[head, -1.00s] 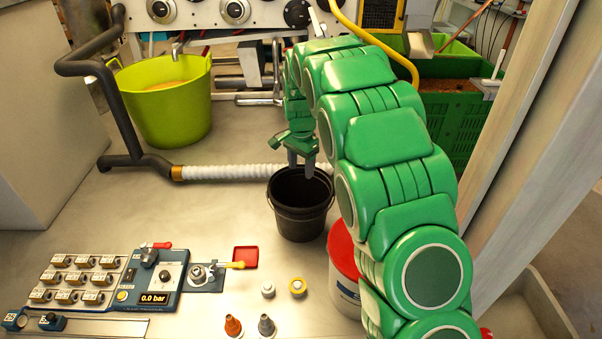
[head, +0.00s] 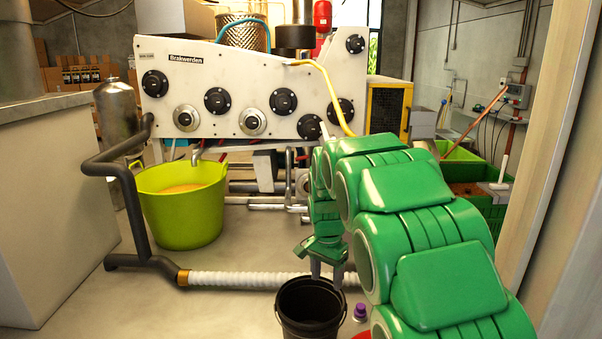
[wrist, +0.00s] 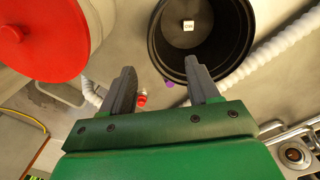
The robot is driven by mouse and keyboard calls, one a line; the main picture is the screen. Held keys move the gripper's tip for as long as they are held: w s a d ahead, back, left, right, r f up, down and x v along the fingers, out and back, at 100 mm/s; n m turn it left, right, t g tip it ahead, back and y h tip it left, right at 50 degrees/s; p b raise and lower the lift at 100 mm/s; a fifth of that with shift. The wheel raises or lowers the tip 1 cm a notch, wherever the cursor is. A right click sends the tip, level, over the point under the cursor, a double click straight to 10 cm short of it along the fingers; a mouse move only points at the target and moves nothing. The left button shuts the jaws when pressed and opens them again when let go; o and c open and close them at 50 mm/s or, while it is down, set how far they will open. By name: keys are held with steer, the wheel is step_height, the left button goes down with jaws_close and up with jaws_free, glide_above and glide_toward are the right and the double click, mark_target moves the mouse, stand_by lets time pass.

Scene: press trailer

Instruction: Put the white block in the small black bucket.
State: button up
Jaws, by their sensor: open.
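The small black bucket (head: 309,329) stands on the floor at the bottom centre of the head view. It also shows from above in the wrist view (wrist: 228,50). The white block (wrist: 188,25) is inside it, on the dark bottom, with faint print on its top face. The block cannot be seen in the head view. My gripper (head: 327,272) hangs over the bucket's rear rim, fingers pointing down. In the wrist view my gripper (wrist: 157,68) is open, with nothing between its fingers, apart from the block.
A white tub with a red lid (wrist: 40,38) stands beside the bucket. A purple-capped item (head: 360,312) is close to its right side. A white ribbed hose (head: 235,280) runs behind it. A lime-green tub (head: 182,215) stands at left, before the press machine (head: 240,75).

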steer(key=s+d+r+n, duration=0.2)
steer(key=s+d+r, duration=0.15)
steer(key=s, duration=0.55)
steer(key=s+d+r+n, duration=0.15)
steer(key=s+r, duration=0.25)
steer(key=s, duration=0.6)
steer(key=s+d+n, duration=0.1)
steer(key=s+n, duration=0.1)
steer(key=s, duration=1)
steer(key=s+d+f+n+g, duration=0.1)
steer(key=s+d+n, duration=0.1)
steer(key=s, duration=1)
steer(key=shift+s+d+f, duration=0.15)
